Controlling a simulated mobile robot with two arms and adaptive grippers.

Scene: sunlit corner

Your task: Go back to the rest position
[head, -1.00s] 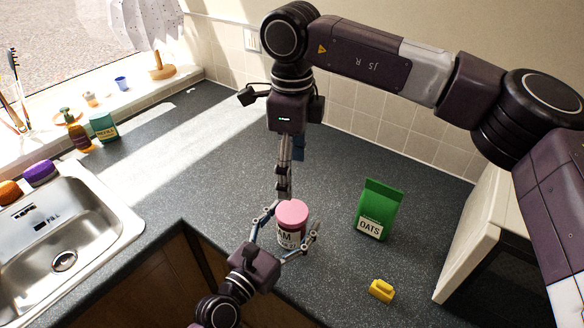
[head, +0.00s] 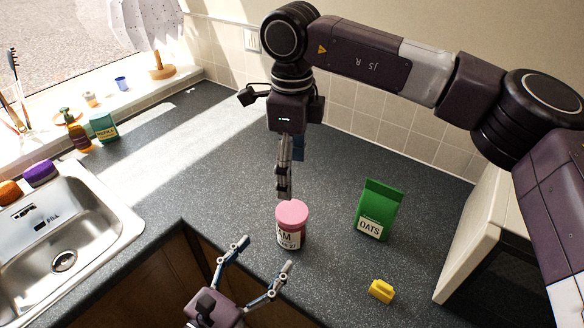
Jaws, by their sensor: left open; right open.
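My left gripper (head: 266,259) is open and empty at the counter's front edge, in front of and apart from the jam jar (head: 290,230). The jar has a pink lid and a pale label, and stands upright on the dark counter. My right gripper (head: 284,190) hangs pointing down just behind the jar's lid, seen edge-on. Its fingers hold nothing that I can see. Whether its tips are clear of the jar in depth is hard to tell.
A green oats bag (head: 378,210) and a yellow block (head: 381,291) stand right of the jar. A cream appliance (head: 470,240) is at the right. A steel sink (head: 75,235) is at the left. The counter's middle left (head: 190,170) is clear.

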